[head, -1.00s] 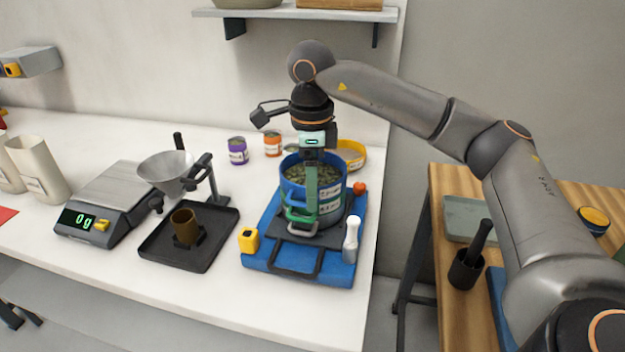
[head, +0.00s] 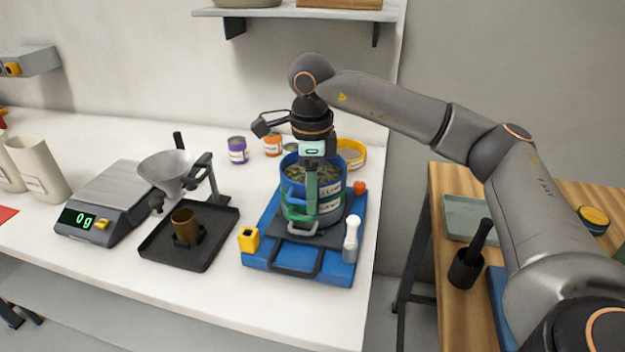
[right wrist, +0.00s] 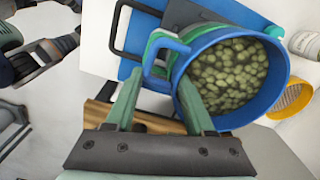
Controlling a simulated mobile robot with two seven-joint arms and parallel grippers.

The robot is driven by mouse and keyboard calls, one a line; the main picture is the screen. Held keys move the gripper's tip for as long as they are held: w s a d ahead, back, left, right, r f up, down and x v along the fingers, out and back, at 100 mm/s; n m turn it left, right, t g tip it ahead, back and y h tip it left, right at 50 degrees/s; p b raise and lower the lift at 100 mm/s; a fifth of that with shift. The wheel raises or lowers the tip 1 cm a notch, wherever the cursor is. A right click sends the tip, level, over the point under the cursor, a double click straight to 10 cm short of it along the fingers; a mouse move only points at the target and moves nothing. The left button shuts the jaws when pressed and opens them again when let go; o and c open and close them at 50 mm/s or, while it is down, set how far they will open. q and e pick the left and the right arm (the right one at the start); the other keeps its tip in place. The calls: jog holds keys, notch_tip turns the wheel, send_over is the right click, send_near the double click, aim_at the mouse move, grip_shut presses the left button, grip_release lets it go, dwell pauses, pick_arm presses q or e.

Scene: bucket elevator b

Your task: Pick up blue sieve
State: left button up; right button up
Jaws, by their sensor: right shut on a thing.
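The blue sieve (head: 328,188) is the top ring of a round stack and holds green pellets. A green ring and a grey ring sit under it, each with a loop handle on the front left. In the right wrist view, the blue sieve (right wrist: 235,117) shows its rim, its pellets and its handle between my fingers. My right gripper (head: 309,192) points down at the front of the stack and is shut on the blue sieve's handle. The fingers partly hide the handle. My left gripper is not in view.
The stack stands on a blue shaker base (head: 258,253) near the table's right edge. A black tray (head: 165,255) with a funnel stand is left. A yellow sieve (head: 354,154) lies behind.

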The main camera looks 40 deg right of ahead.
grip_shut()
jog(key=shift+r, duration=0.15)
jog(key=s+a+r, duration=0.6)
jog(key=a+r, duration=0.6)
jog(key=shift+a+r, duration=0.3)
jog(key=shift+r, duration=0.05)
jog(key=shift+s, duration=0.1)
dwell(0.6)
